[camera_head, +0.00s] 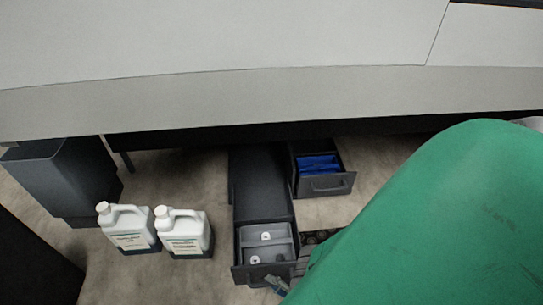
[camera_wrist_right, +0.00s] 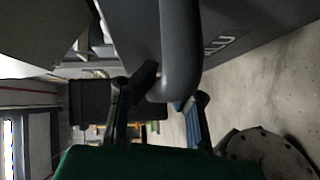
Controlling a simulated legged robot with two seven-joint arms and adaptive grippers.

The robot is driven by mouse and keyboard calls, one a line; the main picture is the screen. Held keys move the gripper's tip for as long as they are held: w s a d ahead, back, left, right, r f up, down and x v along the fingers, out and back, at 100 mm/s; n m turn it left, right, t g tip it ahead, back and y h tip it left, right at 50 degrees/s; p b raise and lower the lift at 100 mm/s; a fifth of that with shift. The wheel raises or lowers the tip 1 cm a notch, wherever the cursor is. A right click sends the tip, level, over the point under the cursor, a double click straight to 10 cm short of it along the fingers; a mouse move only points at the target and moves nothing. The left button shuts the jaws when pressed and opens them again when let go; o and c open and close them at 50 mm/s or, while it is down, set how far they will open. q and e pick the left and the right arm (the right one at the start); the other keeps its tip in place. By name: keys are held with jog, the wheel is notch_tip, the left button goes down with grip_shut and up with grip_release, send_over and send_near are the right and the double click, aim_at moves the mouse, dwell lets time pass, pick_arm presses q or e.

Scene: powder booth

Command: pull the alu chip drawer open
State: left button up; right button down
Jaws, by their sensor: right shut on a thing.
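The alu chip drawer (camera_head: 240,252) is a dark grey drawer low under the bench, pulled out toward me, with a lighter grey insert and small white pieces inside. Its dark bar handle (camera_wrist_right: 181,50) runs down through the right wrist view, beside a drawer front with the letters "LU" visible. My right gripper (camera_head: 277,284) is at the handle on the drawer's front, mostly hidden by my green arm. In the right wrist view the gripper's fingers (camera_wrist_right: 172,92) stand on either side of the handle's end, shut on it. My left gripper is not in view.
A second drawer (camera_head: 325,184) holding blue pieces stands open behind and to the right. Two white jugs (camera_head: 130,229) (camera_head: 184,233) stand on the floor left of the alu drawer. A grey bin (camera_head: 60,180) is farther left.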

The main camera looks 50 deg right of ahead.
jog(key=shift+a, duration=0.25)
jog(key=shift+a+r, duration=0.1)
jog(key=c, duration=1.5)
grip_release()
jog(key=shift+c, duration=0.2)
jog(key=shift+s, duration=0.1)
jog(key=shift+s+d, duration=0.2)
jog(key=shift+s, duration=0.05)
jog(key=s+d+r, duration=0.1)
jog(key=s, duration=1)
jog(key=shift+r, duration=0.25)
jog(key=shift+s, duration=0.1)
jog(key=shift+s, duration=0.1)
